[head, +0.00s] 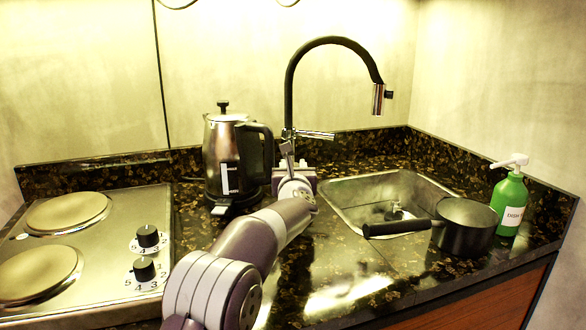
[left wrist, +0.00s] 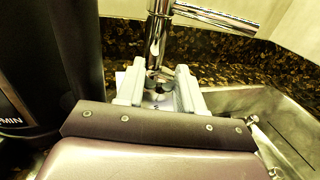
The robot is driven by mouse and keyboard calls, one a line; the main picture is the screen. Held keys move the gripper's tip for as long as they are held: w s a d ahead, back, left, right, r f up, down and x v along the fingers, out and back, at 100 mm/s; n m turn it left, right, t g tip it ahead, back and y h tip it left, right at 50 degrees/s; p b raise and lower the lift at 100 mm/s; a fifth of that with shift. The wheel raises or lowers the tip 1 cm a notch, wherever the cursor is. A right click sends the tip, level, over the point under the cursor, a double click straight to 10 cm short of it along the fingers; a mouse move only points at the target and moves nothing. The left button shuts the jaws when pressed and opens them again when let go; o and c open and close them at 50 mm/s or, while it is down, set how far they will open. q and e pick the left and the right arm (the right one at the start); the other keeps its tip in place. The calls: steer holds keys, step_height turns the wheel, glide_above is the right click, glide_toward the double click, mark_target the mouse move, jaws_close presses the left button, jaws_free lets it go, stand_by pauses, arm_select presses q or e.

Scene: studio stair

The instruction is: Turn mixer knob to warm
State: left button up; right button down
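The mixer tap has a tall black arched spout (head: 289,85) with a steel spray head, and a steel base column (left wrist: 158,45) at the back of the counter. Its knob is a steel lever (head: 316,134) pointing right; the lever (left wrist: 220,16) also shows at the top of the left wrist view. My left gripper (head: 288,152) is just in front of the tap, below the lever. In the left wrist view, its two pale fingers (left wrist: 160,80) are apart, with the column's lower end seen between them. Contact cannot be told. My right gripper is not in view.
A steel and black kettle (head: 222,150) stands close to the left of my gripper. A sink (head: 345,190) lies to the right, with a black pan (head: 468,228) and a green soap bottle (head: 511,205) beside it. A hob (head: 110,240) is at left.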

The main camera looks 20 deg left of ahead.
arm_select(q)
steer(key=shift+r+p, duration=0.15)
steer(key=shift+p, duration=0.25)
steer(key=n+g+y+p, duration=0.1)
steer(key=p, duration=0.1)
steer(key=n+y+p, duration=0.1)
steer(key=y, duration=0.1)
steer(key=n+g+y+p, duration=0.1)
steer(key=y+p, duration=0.1)
steer(key=shift+w+d+n+g+p, duration=0.15)
steer(key=shift+d+n+g+p, duration=0.15)
steer(key=shift+n+g+y+p, duration=1.1)
steer(key=shift+g+y, duration=0.1)
steer(key=shift+y, duration=0.3)
steer(key=o, duration=0.8)
steer(key=shift+c, duration=0.2)
